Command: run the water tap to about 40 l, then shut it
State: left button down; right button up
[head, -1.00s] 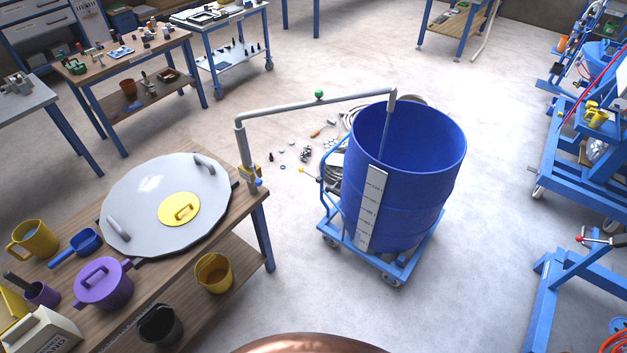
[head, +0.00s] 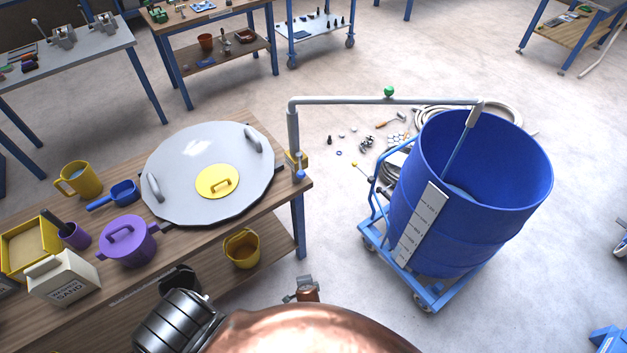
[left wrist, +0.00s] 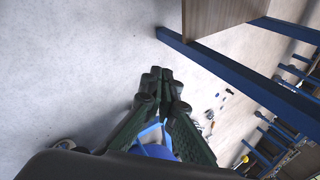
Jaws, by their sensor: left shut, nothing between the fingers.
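The water tap's grey pipe (head: 345,101) rises from the bench edge and reaches over the blue drum (head: 480,228). A thin bluish stream (head: 457,150) runs from the spout (head: 474,113) into the drum, where a patch of water (head: 459,191) shows. A white scale strip (head: 421,222) is on the drum's side; its figures are too small to read surely. A yellow fitting with a blue part (head: 299,172) is at the pipe's foot. My left gripper (left wrist: 163,78) is shut and empty, its tips above the floor. My right gripper is not in view.
The bench (head: 98,205) holds a large grey lid (head: 190,155), a purple pot (head: 127,243), jugs and a sand box (head: 63,278). A yellow bucket (head: 242,248) stands on its lower shelf. The drum stands on a blue trolley (head: 424,296). Loose parts and a hose lie behind it.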

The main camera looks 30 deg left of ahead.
pick_arm(q)
jog(key=w+d+r+t+y+b, duration=0.1)
jog(key=w+r+t+y, duration=0.1)
jog(key=w+r, duration=0.5)
jog(key=w+d+r+m+t+y, duration=0.1)
jog(key=w+r, duration=0.3)
jog(key=r, duration=0.6)
jog(key=w+d+r+t+y+b, duration=0.1)
jog(key=w+r+t+y, duration=0.1)
jog(key=w+r, duration=0.5)
notch_tip(320, 180, up, 20)
jog(key=s+n+t+y+b, duration=0.1)
jog(key=s+n+y, duration=0.2)
jog(key=y, duration=0.2)
jog(key=p, duration=0.1)
send_near(300, 166)
jog(key=w+a, duration=0.1)
jog(key=w, duration=0.3)
jog(key=shift+a+f, duration=0.2)
jog(key=shift+a, duration=0.05)
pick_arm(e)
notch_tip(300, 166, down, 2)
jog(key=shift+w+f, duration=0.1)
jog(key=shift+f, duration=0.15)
pick_arm(q)
jog(key=shift+s, duration=0.1)
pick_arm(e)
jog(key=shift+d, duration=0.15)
